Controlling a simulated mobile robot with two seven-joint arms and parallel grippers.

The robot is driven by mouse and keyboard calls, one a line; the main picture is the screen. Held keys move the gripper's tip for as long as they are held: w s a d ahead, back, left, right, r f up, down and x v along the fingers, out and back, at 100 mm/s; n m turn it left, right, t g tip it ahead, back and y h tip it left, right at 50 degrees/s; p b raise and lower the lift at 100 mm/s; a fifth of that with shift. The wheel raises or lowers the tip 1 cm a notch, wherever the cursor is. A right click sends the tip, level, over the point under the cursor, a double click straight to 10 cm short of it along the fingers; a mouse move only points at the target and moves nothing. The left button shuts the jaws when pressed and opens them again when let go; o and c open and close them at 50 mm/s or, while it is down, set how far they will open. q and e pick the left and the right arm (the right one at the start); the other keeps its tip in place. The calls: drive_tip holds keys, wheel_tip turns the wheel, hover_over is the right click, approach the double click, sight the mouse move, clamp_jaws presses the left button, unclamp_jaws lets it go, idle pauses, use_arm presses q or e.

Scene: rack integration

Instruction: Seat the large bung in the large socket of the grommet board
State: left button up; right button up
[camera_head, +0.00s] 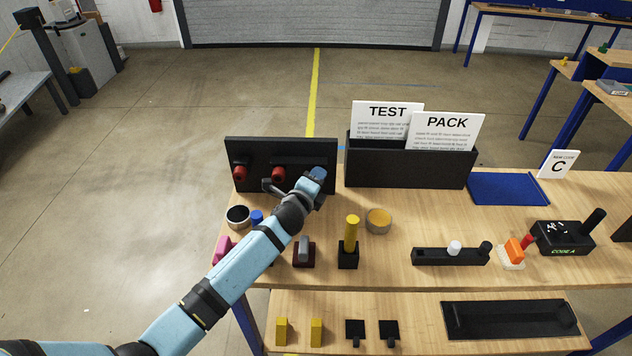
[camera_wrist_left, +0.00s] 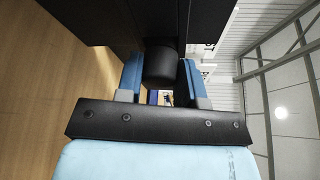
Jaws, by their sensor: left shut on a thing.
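The grommet board (camera_head: 262,152) is the black upright panel at the back left of the table. My left gripper (camera_head: 318,173) is at its right part, in front of its face. In the left wrist view the blue fingers are shut on a black round-ended piece (camera_wrist_left: 160,66), which looks like the large bung. The far end of that piece meets a dark surface (camera_wrist_left: 125,20), likely the board. I cannot tell how deep it sits, and the large socket is hidden. Two red round pieces (camera_head: 240,173) (camera_head: 278,174) show on the board's left and middle. My right gripper is out of view.
A black holder (camera_head: 410,166) with TEST and PACK cards stands right of the board. A round black-topped tin (camera_head: 238,216), a grey-topped block (camera_head: 303,250), a yellow peg (camera_head: 352,228) and a tan disc (camera_head: 378,220) stand near my arm. A blue mat (camera_head: 510,188) lies farther right.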

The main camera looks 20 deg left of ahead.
use_arm(q)
drive_tip(key=shift+w, duration=0.15)
drive_tip(key=o, duration=1)
drive_tip(key=shift+o, duration=0.2)
drive_tip(key=s, duration=0.7)
drive_tip(key=shift+s+a+r+b, duration=0.2)
drive_tip(key=shift+a+r+b, duration=0.2)
drive_tip(key=shift+r+b, duration=0.05)
